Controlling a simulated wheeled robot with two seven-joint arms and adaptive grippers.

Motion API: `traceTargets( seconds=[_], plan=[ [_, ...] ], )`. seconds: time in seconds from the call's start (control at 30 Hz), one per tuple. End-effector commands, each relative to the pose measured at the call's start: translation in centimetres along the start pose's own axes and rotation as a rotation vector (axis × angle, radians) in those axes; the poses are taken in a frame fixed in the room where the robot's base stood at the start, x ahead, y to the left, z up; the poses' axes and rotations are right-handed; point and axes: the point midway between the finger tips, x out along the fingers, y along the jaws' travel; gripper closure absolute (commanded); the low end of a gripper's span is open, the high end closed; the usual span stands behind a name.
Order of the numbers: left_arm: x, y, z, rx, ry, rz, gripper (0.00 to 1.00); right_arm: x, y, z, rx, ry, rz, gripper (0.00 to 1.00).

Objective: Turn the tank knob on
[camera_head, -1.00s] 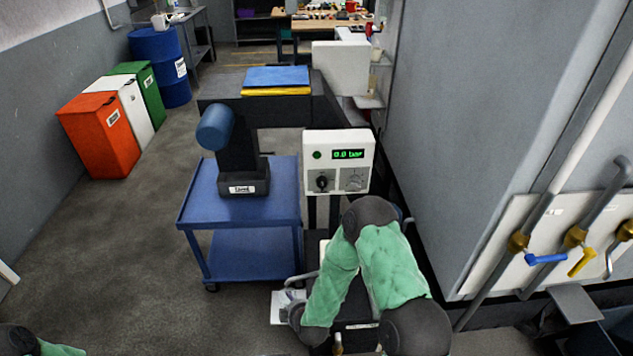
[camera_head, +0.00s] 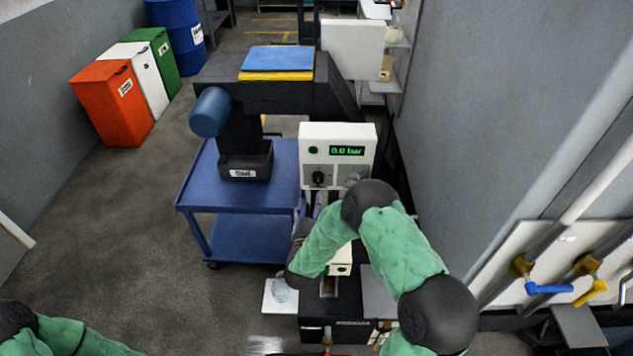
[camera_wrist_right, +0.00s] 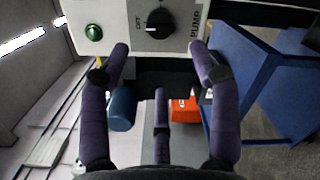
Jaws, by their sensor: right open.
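The white control panel (camera_head: 309,148) stands beyond my right arm, its green display reading 0.0 bar. A black knob (camera_head: 318,178) is on its lower left; a grey knob (camera_head: 354,174) beside it is partly hidden by my arm. In the right wrist view, the black knob (camera_wrist_right: 160,22) shows close up, with lettering reading PUMP beside it and OFF near it. I can read no tank label. My right gripper (camera_head: 311,204) is open, just below the panel; in the wrist view its purple fingers (camera_wrist_right: 159,65) are spread, empty and apart from the knob. My left gripper is out of view.
A blue trolley (camera_head: 240,197) stands left of the panel. A green button (camera_head: 313,150) sits above the black knob. A grey wall borders the right, with blue and yellow valve handles low down. Orange, white and green bins stand far left; floor between is clear.

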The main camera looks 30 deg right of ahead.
Motion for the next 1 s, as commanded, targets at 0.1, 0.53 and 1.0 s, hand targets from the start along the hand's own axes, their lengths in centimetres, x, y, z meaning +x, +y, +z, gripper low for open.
traceTargets(
  seconds=[0.1, 0.53, 1.0],
  plan=[
    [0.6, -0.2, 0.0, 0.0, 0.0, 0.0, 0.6, 1.9, -0.2, 0.1, 0.002, -0.004, -0.001, 0.38],
    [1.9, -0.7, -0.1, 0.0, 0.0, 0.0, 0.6, 8.6, -0.2, -0.1, 0.003, 0.0, -0.001, 0.38],
    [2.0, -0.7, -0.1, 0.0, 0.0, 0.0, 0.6, 9.6, -0.1, 0.0, 0.003, 0.002, -0.001, 0.4]
  ],
)
